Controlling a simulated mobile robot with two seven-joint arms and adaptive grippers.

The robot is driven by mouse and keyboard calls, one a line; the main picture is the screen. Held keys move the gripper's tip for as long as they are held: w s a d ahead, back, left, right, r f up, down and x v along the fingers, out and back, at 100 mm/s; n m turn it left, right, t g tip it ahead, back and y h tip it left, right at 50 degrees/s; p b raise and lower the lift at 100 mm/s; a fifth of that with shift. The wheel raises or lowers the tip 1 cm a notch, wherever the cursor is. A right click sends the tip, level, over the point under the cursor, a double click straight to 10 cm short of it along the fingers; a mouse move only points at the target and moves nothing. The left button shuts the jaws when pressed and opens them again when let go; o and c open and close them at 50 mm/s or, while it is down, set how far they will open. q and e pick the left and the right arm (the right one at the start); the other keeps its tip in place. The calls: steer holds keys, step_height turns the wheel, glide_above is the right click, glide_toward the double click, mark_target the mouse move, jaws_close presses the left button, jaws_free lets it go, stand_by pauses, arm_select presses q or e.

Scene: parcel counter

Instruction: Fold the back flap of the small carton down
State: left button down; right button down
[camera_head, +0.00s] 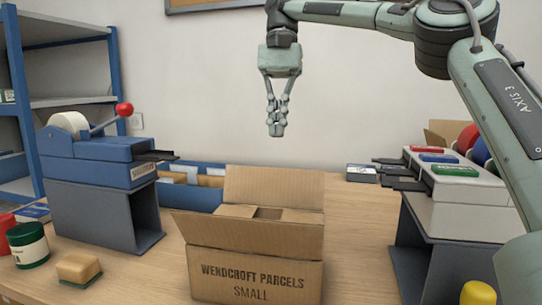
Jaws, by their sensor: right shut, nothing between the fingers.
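The small brown carton (255,283) stands on the counter at the lower middle, its front printed "WENDCROFT PARCELS SMALL". Its back flap (274,187) stands up, leaning little if at all. The two side flaps look folded inward, with a dark gap between them. The front flap (245,237) sticks outward toward me. My right gripper (276,130) points down with its fingers shut and empty. It hangs above the back flap's top edge, apart from it. My left gripper is not in view.
A blue tape dispenser (95,150) on a grey stand is at left, with a sponge (78,269) and jars in front. A blue bin of envelopes (190,188) is behind the carton. A stamp rack (455,180) stands at right. Counter is clear right of the carton.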

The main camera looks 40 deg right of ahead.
step_height(320, 180, down, 8)
steer(key=s+a, duration=0.1)
steer(key=a, duration=0.1)
steer(key=s+a+r, duration=0.1)
steer(key=s, duration=0.1)
steer(key=shift+s+a, duration=0.3)
steer(key=shift+a, duration=0.1)
steer(key=s+a+f, duration=0.2)
steer(key=shift+s+a, duration=0.3)
steer(key=shift+a, duration=0.05)
steer(key=shift+x, duration=1)
steer(key=shift+s+a+f, duration=0.1)
steer(key=shift+a, duration=0.05)
steer(key=shift+f, duration=0.25)
step_height(320, 180, up, 9)
